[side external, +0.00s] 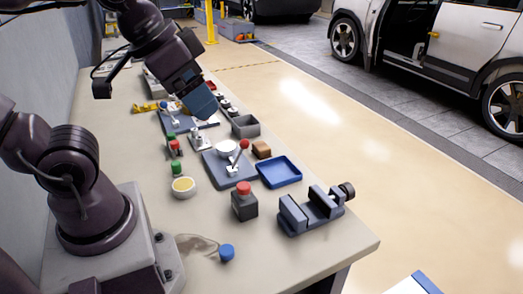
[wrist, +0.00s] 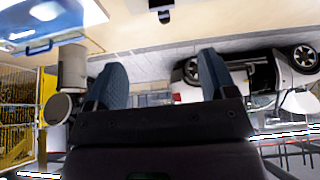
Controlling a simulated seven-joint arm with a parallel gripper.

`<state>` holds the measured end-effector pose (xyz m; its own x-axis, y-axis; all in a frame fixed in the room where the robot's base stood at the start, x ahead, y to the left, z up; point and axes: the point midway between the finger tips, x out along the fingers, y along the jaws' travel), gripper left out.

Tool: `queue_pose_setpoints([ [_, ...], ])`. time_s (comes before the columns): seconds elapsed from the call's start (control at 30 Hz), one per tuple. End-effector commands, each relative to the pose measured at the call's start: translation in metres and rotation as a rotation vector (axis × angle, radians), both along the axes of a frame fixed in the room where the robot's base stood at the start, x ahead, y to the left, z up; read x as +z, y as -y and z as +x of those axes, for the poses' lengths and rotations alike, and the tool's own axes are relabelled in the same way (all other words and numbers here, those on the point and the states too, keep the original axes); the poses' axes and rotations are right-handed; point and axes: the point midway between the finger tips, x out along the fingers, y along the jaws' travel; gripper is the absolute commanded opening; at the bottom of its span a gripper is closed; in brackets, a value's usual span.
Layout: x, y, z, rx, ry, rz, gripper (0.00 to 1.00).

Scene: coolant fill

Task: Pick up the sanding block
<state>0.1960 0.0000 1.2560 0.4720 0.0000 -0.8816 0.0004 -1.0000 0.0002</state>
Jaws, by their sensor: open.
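A small brown block (side external: 261,149), which looks like the sanding block, lies on the workbench just behind the blue tray in the side external view. My gripper (side external: 205,108) is raised above the bench, to the left of and farther back than the block, and apart from it. In the wrist view my gripper's two blue fingers (wrist: 163,80) are spread apart with nothing between them. The wrist view faces out over the garage, and the block does not show there.
Around the block stand a blue tray (side external: 279,172), a grey open bin (side external: 245,126) and a grey mat (side external: 220,168) holding a white bowl (side external: 226,149). A dark vise (side external: 312,208) and a red-topped block (side external: 244,201) stand nearer the front.

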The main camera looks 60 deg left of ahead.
Motion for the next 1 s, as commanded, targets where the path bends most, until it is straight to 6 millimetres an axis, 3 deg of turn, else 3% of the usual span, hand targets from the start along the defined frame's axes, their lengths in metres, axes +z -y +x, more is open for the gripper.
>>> queue_pose_setpoints([
  [0.17,0.003,-0.006,0.017,0.074,-0.025,-0.041,0.78],
  [0.33,0.003,-0.028,0.067,0.304,-0.087,-0.140,0.78],
  [0.47,-0.008,-0.054,0.113,0.521,-0.129,-0.201,0.78],
  [0.67,-0.048,-0.104,0.175,0.859,-0.172,-0.237,0.78],
  [0.8,-0.088,-0.143,0.210,1.086,-0.177,-0.223,0.78],
  [1.0,-0.157,-0.197,0.244,1.371,-0.147,-0.160,0.78],
])
